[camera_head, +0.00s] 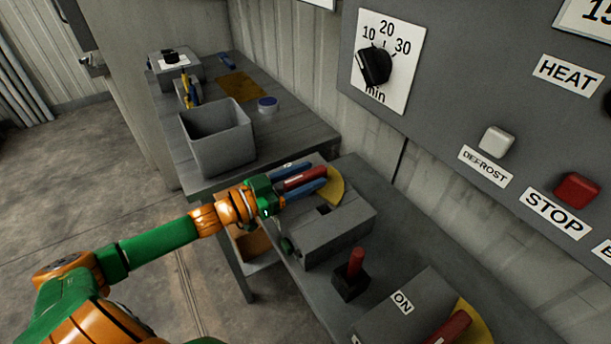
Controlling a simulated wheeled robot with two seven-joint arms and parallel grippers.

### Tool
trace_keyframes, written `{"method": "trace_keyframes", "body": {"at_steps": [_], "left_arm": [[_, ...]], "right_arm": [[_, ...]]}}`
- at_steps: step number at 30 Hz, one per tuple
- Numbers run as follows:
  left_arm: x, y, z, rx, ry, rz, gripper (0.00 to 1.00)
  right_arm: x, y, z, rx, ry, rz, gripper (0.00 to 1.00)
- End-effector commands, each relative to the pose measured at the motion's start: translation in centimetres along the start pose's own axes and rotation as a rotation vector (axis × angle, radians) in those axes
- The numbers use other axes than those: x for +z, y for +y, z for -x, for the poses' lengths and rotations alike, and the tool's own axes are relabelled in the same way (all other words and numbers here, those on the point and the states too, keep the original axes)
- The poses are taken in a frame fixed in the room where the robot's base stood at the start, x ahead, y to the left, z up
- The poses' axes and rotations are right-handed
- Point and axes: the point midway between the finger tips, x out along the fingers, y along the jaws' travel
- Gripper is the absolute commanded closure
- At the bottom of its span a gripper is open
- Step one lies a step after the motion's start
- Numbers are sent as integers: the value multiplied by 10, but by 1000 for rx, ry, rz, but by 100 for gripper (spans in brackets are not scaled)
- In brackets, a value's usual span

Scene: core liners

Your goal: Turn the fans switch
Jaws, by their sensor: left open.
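A grey switch box (335,226) with a yellow plate (335,186) and a red handle (306,178) stands on the bench in the middle. My left gripper (314,180) is at this box, open, with its blue fingers on either side of the red handle. I cannot tell whether the fingers touch it. A second grey box (405,285) at the bottom right has an "ON" label, a red handle (449,328) and a yellow plate, cut by the frame edge. No fans label is readable, so I cannot tell which switch is the fans one. My right gripper is not in view.
A small red lever (355,262) on a black base stands between the two boxes. A grey wall panel (445,75) at the right carries a timer dial (375,67), a white button (496,140) and a red button (577,190). An open grey bin (218,138) stands on the bench behind.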

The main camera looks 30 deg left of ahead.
Motion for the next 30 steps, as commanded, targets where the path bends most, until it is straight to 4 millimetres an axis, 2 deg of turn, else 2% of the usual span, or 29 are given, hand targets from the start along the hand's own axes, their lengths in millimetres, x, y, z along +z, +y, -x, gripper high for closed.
{"method": "trace_keyframes", "body": {"at_steps": [1, 6, 7, 8, 30], "left_arm": [[0, 0, 0, 0, 0, 0, 43], [0, 0, 0, 0, 0, 0, 88], [0, 0, 0, 0, 0, 0, 96], [0, 0, 0, 0, 0, 0, 100], [0, 0, 0, 1, 0, 1, 100]], "right_arm": [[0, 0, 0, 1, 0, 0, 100], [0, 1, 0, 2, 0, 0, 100], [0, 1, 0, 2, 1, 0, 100], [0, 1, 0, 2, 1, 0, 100], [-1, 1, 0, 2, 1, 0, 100]]}}
